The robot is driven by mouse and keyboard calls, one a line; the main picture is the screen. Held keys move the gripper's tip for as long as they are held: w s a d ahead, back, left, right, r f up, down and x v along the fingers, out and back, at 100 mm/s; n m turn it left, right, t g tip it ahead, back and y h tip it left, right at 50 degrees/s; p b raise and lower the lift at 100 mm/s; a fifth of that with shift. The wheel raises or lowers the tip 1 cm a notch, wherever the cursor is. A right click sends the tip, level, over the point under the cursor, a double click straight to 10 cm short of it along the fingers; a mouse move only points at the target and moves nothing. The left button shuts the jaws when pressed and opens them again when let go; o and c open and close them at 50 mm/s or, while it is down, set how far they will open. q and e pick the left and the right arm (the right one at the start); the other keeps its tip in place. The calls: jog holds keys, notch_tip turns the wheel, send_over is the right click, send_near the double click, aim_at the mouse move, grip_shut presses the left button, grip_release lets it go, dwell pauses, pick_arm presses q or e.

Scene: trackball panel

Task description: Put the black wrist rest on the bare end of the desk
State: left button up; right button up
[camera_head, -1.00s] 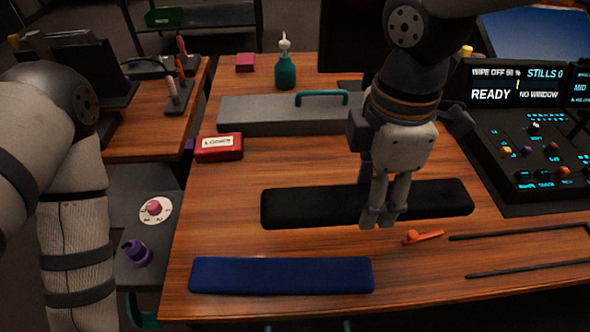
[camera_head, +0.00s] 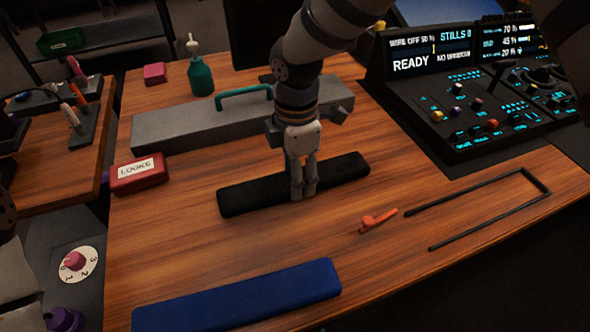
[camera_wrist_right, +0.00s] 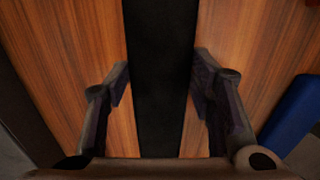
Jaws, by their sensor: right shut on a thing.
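The long black wrist rest (camera_head: 250,194) lies on the wooden desk (camera_head: 180,235), in front of the grey case. My right gripper (camera_head: 303,192) is over its middle, pointing down and shut on it. In the right wrist view the black rest (camera_wrist_right: 160,75) runs between my right gripper's two fingers (camera_wrist_right: 160,85). I cannot tell whether the rest is lifted at all; it looks level with the desk top. My left gripper is out of view.
A blue pad (camera_head: 240,297) lies along the front edge. An orange item (camera_head: 377,221) and a thin black bracket outline (camera_head: 480,190) lie to the right. The grey case (camera_head: 190,125) with a green handle and a red box (camera_head: 140,174) are behind. A control console (camera_head: 470,115) stands at right.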

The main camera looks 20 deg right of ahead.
jog(key=shift+r, duration=0.2)
jog(key=shift+f, duration=0.15)
jog(key=o, duration=1.3)
notch_tip(320, 180, up, 12)
jog(key=shift+r+p, duration=0.15)
jog(key=shift+p, duration=0.35)
